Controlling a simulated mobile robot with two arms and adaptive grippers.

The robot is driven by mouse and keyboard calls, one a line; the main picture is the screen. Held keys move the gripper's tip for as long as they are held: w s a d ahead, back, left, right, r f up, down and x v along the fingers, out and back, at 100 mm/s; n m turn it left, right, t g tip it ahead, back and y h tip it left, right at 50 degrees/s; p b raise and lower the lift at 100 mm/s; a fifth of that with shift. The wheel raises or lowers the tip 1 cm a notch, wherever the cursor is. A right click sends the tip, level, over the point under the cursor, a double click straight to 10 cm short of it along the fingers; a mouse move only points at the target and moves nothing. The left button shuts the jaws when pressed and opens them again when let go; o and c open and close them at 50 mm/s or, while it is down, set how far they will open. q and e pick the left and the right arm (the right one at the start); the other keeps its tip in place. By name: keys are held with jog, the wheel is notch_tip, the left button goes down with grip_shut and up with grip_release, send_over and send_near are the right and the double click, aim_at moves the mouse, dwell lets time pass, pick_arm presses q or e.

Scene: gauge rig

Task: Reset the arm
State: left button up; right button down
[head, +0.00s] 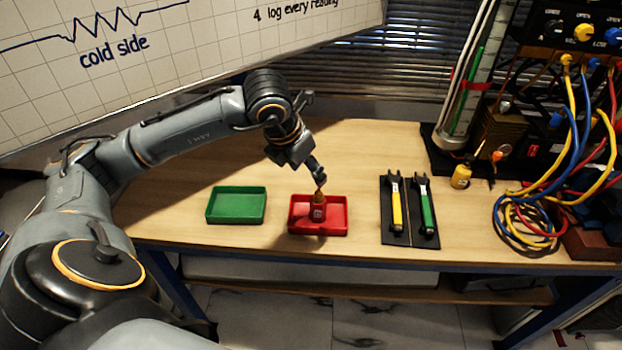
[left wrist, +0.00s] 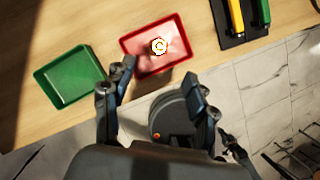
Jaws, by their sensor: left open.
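The bottle stands upright in the red tray (head: 338,230). In the left wrist view the left gripper (left wrist: 158,77) shows its two fingers spread apart with nothing between them. The bottle's round top (left wrist: 159,46) is in the red tray (left wrist: 176,63) beyond the fingertips. My right gripper is not in view.
An empty green tray (head: 236,206) lies left of the red one. A black mat (head: 409,238) holds a yellow-handled tool (head: 396,210) and a green-handled tool (head: 427,212). A yellow bottle (head: 461,176), coiled cables (head: 530,225) and the gauge rig crowd the right. A whiteboard (head: 190,45) stands behind.

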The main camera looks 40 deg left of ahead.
pick_arm(q)
jog(key=shift+s+r, duration=0.1)
jog(key=shift+r, duration=0.2)
